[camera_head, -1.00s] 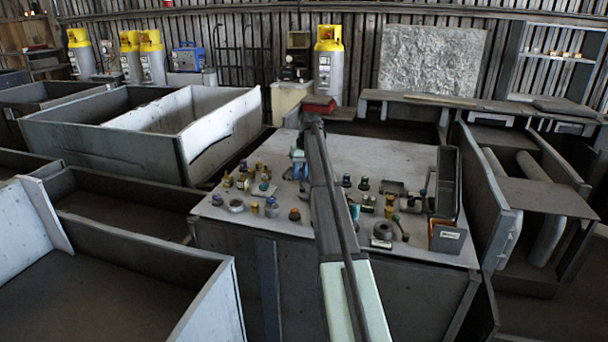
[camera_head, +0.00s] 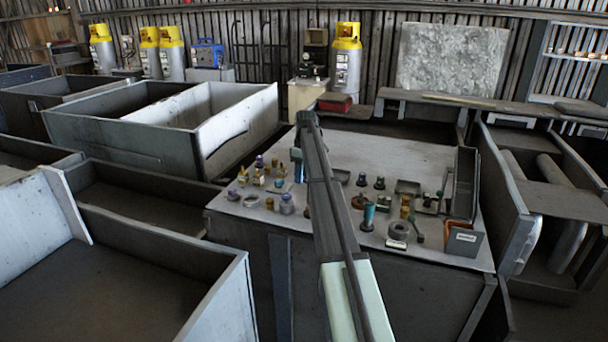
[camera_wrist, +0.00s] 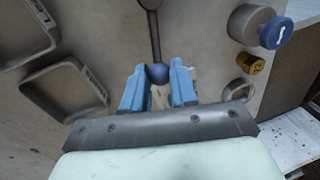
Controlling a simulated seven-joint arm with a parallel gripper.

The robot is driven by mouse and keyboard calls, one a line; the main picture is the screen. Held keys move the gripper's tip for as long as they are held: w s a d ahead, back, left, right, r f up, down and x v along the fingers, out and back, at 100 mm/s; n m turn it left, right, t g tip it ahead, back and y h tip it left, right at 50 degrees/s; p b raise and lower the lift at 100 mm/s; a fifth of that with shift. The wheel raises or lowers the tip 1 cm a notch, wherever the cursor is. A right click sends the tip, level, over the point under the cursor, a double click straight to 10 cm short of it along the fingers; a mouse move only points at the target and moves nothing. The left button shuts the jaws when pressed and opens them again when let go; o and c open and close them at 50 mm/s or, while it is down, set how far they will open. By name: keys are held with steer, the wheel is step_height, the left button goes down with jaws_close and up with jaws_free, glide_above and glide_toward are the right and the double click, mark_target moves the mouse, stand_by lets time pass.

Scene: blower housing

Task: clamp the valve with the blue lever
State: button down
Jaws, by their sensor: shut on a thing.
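In the wrist view my gripper (camera_wrist: 159,80) has two blue fingers with a blue ball (camera_wrist: 158,73) between their tips. The ball sits at the end of a dark thin rod (camera_wrist: 153,40) that runs up to a round grey part at the top edge. A small pale piece (camera_wrist: 160,97) shows between the fingers; I cannot tell what it belongs to. In the head view the blue fingers (camera_head: 296,156) are over the left-middle of the grey table (camera_head: 330,265), largely behind my arm. What they hold is hidden there.
In the wrist view a grey cylinder with a blue, white-marked cap (camera_wrist: 276,33) and a small yellow-brown part (camera_wrist: 250,64) stand to the right. Two shallow dark trays (camera_wrist: 66,88) lie left. In the head view, a teal-topped part (camera_head: 369,214) and an upright bin (camera_head: 466,185) stand right.

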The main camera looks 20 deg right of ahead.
steer(key=shift+s+a+n, duration=0.3)
steer(key=shift+a+n, duration=0.1)
steer(key=shift+n, duration=0.5)
steer(key=c, duration=0.9)
jaws_free()
steer(key=shift+w+d+r, duration=0.15)
steer(key=shift+r, duration=1.1)
steer(key=shift+w+d+r, duration=0.15)
steer(key=shift+w+r, duration=0.05)
steer(key=shift+r, duration=1)
steer(key=shift+w+d+r, duration=0.15)
steer(key=shift+r, duration=1.1)
